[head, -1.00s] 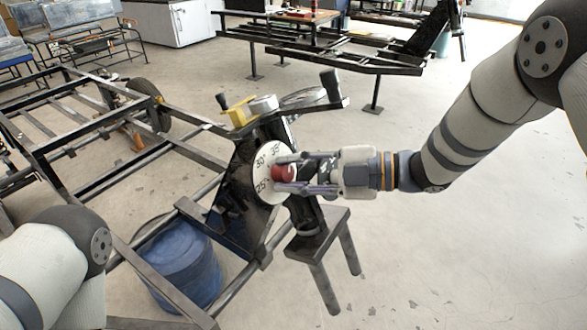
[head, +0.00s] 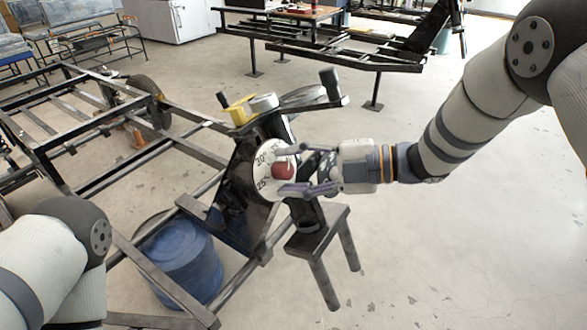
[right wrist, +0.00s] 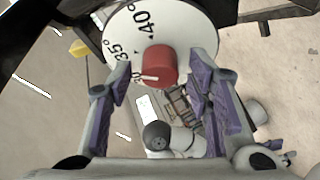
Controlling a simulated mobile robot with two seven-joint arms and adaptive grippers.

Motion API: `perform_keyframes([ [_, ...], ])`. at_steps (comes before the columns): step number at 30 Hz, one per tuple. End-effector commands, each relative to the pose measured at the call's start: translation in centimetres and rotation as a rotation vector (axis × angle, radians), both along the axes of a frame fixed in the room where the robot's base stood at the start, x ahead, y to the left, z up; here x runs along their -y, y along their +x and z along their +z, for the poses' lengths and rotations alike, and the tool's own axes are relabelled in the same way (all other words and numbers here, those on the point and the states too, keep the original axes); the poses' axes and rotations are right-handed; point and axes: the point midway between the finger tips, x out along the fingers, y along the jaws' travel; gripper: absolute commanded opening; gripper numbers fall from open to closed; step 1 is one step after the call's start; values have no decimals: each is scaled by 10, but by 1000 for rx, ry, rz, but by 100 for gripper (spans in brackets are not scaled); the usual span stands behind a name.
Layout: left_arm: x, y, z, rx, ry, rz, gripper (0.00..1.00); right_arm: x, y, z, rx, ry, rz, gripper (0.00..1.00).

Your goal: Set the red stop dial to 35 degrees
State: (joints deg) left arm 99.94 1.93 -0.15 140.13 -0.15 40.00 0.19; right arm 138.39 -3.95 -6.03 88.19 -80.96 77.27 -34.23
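The red stop dial (head: 283,171) is a knob at the middle of a round white scale disc (head: 262,178) on a black upright frame. In the right wrist view the red knob (right wrist: 161,66) has a white pointer line directed left. The printed 35 (right wrist: 119,55) and 40 are above that line, and a partly hidden number lies beside its tip. I cannot tell the exact angle. My right gripper (head: 284,173) is open, its fingers spread above and below the knob. In the wrist view the fingers stand clear of the knob on both sides. My left gripper is out of view.
A blue drum (head: 180,262) stands under the frame at lower left. A yellow part (head: 238,112) and black handles sit above the disc. The floor to the right is clear.

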Motion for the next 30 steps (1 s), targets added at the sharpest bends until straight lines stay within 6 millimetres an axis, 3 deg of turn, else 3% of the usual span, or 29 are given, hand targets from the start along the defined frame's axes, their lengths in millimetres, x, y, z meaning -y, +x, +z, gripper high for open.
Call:
perform_keyframes([
  [8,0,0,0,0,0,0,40,2,0,1,0,1,0,48],
  [11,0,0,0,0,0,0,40,17,-3,5,1,1,-3,48],
  [21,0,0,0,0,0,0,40,97,-23,25,0,1,-2,48],
  [25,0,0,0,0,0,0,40,111,-26,28,-1,1,-1,48],
  [30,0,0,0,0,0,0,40,114,-27,29,-1,1,1,48],
])
